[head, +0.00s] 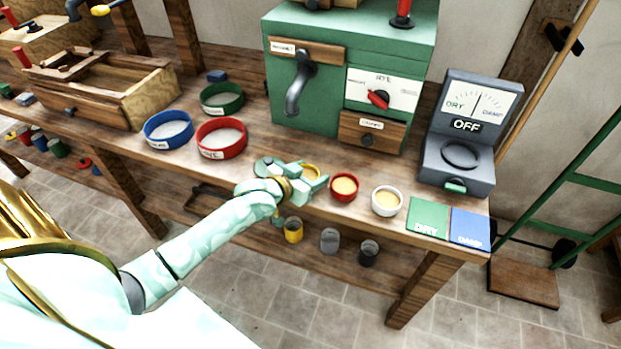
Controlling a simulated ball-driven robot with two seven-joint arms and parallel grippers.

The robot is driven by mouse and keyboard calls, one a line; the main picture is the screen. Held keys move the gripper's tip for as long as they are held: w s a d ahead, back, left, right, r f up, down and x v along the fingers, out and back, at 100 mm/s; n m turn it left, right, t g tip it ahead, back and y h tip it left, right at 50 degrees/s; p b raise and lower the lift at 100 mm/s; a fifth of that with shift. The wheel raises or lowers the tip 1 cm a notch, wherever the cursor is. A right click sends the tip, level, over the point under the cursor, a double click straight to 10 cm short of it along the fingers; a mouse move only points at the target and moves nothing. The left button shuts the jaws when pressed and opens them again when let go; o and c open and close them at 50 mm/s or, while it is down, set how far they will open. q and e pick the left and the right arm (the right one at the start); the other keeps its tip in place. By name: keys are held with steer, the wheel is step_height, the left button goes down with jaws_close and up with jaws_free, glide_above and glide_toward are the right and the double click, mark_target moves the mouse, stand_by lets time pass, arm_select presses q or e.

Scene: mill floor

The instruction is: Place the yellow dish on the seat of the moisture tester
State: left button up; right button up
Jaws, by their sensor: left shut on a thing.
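The yellow dish (311,170) is at the front of the bench, partly hidden by my gripper. My left gripper (318,178) is shut on it; I cannot tell whether the dish touches the bench top. The grey moisture tester (481,134) stands at the bench's right end, with a DRY/DAMP dial and an OFF sign. Its round dark seat (460,154) is empty, well to the right of my left gripper. My right gripper is not in view.
A red dish (344,187) and a white dish (387,201), both with pale contents, stand between my left gripper and the tester. Green DRY (428,215) and blue DAMP (470,228) mats lie in front of it. The green mill (330,110) stands behind; sieve rings (221,139) are left.

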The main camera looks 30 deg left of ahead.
arm_select(q)
steer(key=shift+f, duration=0.35)
steer(key=o, duration=0.7)
steer(key=shift+f, duration=0.1)
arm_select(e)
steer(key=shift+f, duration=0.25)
